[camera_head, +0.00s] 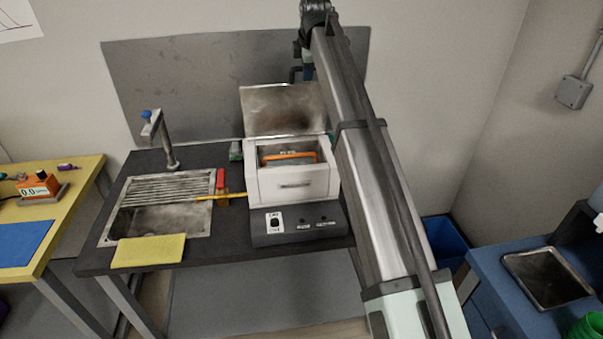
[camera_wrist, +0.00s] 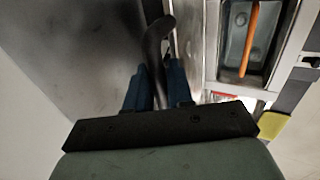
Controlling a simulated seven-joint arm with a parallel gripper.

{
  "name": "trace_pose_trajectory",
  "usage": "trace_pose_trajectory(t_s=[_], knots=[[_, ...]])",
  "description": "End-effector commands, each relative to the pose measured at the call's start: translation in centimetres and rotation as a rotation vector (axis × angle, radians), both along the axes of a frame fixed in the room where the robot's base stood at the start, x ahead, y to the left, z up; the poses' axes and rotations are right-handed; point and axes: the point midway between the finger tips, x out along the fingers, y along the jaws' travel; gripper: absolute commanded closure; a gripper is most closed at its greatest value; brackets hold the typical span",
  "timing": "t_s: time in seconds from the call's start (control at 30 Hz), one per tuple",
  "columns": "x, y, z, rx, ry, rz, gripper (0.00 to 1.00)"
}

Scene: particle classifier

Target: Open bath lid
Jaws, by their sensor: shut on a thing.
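The bath (camera_head: 292,183) is a white box on the dark bench, and its metal lid (camera_head: 285,108) stands raised, tilted up at the back. The open bath shows an orange-handled thing (camera_head: 290,158) inside. In the wrist view the bath's open basin (camera_wrist: 235,50) is at the upper right. My gripper (camera_wrist: 155,82) has blue fingers closed around a dark curved handle (camera_wrist: 157,45), beside the lid. In the head view my gripper (camera_head: 306,70) is behind the lid's upper right edge, partly hidden by my arm.
A sink (camera_head: 155,222) with a rack and tap (camera_head: 160,140) is left of the bath. A yellow cloth (camera_head: 149,251) hangs at the bench front. A grey panel (camera_head: 200,75) stands close behind the bench. A blue bin (camera_head: 446,240) is on the floor at right.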

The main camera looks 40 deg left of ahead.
Motion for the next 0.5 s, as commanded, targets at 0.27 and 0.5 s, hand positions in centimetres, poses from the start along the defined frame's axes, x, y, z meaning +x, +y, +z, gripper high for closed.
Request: trace_pose_trajectory(t_s=[0.27, 0.5], knots=[[1.2, 1.2, 0.1, 0.016, -0.017, 0.001, 0.93], [2.1, 2.1, 0.1, 0.030, -0.031, 0.001, 0.93]])
